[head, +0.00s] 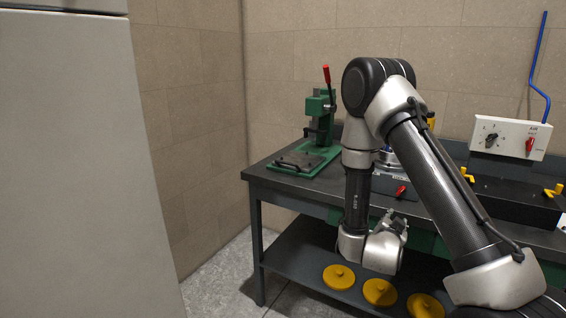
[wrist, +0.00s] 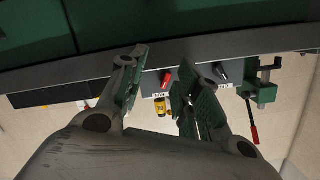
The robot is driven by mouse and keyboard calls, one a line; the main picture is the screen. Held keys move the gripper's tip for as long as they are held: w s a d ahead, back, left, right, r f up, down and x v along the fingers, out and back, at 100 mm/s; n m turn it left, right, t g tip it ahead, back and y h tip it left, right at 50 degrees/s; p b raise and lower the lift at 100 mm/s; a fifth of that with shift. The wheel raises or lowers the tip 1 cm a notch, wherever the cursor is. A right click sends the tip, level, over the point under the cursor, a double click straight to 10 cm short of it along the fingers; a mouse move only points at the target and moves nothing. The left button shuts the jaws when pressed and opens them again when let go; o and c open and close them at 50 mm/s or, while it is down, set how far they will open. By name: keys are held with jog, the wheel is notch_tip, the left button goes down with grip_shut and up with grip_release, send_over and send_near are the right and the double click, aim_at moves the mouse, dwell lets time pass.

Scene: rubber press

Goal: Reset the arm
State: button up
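My arm (head: 433,160) is bent in front of the workbench, its wrist hanging near the bench's front edge, above the lower shelf. My gripper (head: 398,224) is small and partly hidden in the head view. In the wrist view my gripper (wrist: 164,80) shows two green-padded fingers spread apart with nothing between them. The bench edge and a red knob (wrist: 167,78) appear beyond the fingers there, apart from them.
The dark workbench (head: 270,177) carries a green press (head: 319,127) with a red-tipped lever. Yellow discs (head: 339,277) lie on the lower shelf. A control box (head: 510,138) is on the wall at right. A grey cabinet (head: 80,170) stands at left, with free floor (head: 225,275) between.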

jog(key=s+a+f+n+g+y, duration=0.3)
jog(key=a+f+g+y, duration=0.1)
jog(key=f, duration=0.6)
jog(key=s+a+r+n+g+y, duration=0.3)
jog(key=s+a+n+g+y, duration=0.15)
jog(key=s+a, duration=0.25)
jog(key=s+d+r+n, duration=0.1)
jog(key=s+d+r, duration=0.1)
jog(key=s+r, duration=0.4)
jog(key=s+d+r+n, duration=0.2)
jog(key=s+r, duration=0.5)
jog(key=r, duration=0.7)
jog(key=s+d+r+n, duration=0.1)
jog(key=s+d+r, duration=0.2)
jog(key=s+r, duration=0.3)
notch_tip(320, 180, up, 5)
jog(key=shift+s+d+r, duration=0.1)
jog(key=shift+s+d, duration=0.15)
jog(key=shift+d, duration=0.05)
